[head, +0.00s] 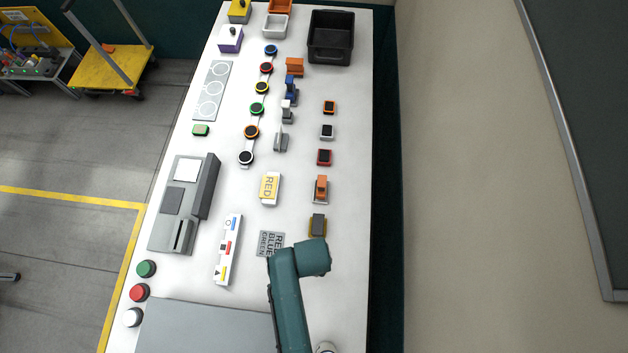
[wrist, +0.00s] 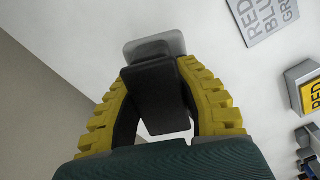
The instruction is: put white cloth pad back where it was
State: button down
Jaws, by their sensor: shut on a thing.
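My gripper (wrist: 155,66) shows in the wrist view with its yellow ribbed fingers closed around a dark block. A pale grey-white slab with rounded corners, which I take for the white cloth pad (wrist: 160,42), shows at the fingertips beyond that block. The fingers and block hide part of it. The white table lies behind it; I cannot tell whether the pad touches it. In the head view, my teal arm reaches in from the bottom, with yellow and grey finger parts (head: 318,225) at its end, right of the lettered grey plate (head: 270,243).
A RED block (head: 269,188) and an orange-and-grey piece (head: 320,189) stand close by. Small dark-topped red (head: 324,157), white (head: 327,131) and orange (head: 329,107) pieces line the right side. The table's right edge (head: 370,200) is near. Bare table lies between the rows.

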notch_tip(320, 180, down, 7)
jog(key=shift+s+r, duration=0.1)
jog(key=shift+f+b, duration=0.25)
jog(key=shift+b, duration=0.1)
jog(key=c, duration=0.9)
grip_release()
jog(key=shift+r, duration=0.1)
